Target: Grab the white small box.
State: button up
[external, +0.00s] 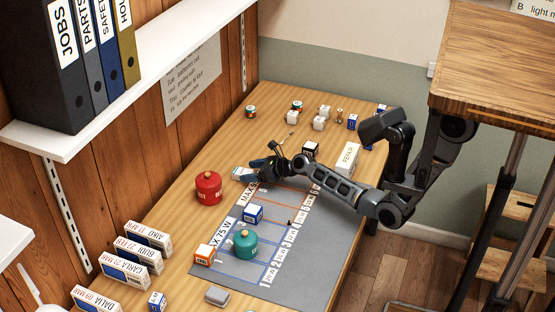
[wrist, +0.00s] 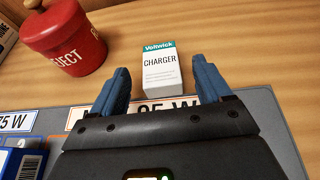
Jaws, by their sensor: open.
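The small white box (wrist: 161,75) has a teal band on top and reads Voltwick CHARGER. It stands on the wood just beyond the grey mat. It also shows in the external view (external: 243,174), partly beside my fingers. My gripper (external: 256,168) is low over the table at the mat's far left corner. In the wrist view my gripper (wrist: 160,66) has its two blue fingers apart, one on each side of the box, with a gap on both sides. I cannot tell how deep the box lies between them.
A red REJECT pot (external: 208,188) stands close to the left. On the grey mat (external: 305,245) are a blue-and-white box (external: 252,214), a teal pot (external: 245,244) and an orange box (external: 202,255). Several small items stand on the far table, with a longer white box (external: 347,159).

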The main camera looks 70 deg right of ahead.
aim_at(244, 172)
jog(key=x, duration=0.4)
jog(key=shift+d+b, duration=0.1)
jog(key=shift+b, duration=0.2)
jog(key=c, duration=1.1)
